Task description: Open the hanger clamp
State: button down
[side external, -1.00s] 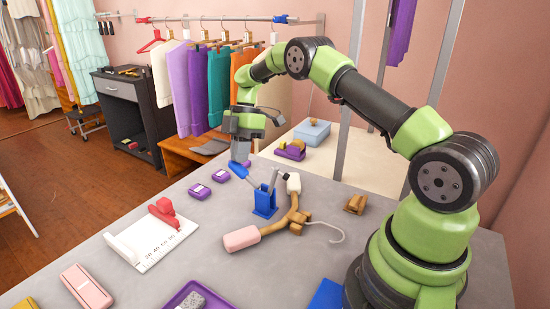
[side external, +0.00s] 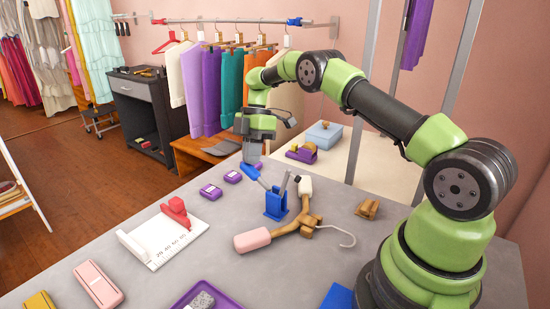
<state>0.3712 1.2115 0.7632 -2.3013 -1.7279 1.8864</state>
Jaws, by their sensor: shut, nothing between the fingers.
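The hanger clamp has a blue base (side external: 276,205) standing on the grey table. Its blue handle (side external: 257,178) slopes up and left from the base, and a grey bar (side external: 284,183) rises to the right. My gripper (side external: 251,157) points down, shut, at the upper end of the blue handle. Whether it touches the handle I cannot tell; the handle's end is partly hidden. A wooden hanger (side external: 304,222) with a pink end (side external: 252,240) and metal hook lies beside the clamp, its upper part close behind the base.
Purple blocks (side external: 211,191) lie left of the clamp. A white ruler plate with a red stop (side external: 176,212) is further left. A small wooden piece (side external: 367,208) lies right of the hanger. A purple tray (side external: 185,300) is at the front. Garments hang on a rail behind.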

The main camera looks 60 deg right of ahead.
jog(key=shift+s+f, duration=0.55)
jog(key=shift+s, duration=0.25)
jog(key=v, duration=0.8)
jog(key=shift+w+r, duration=0.25)
jog(key=shift+a, duration=0.1)
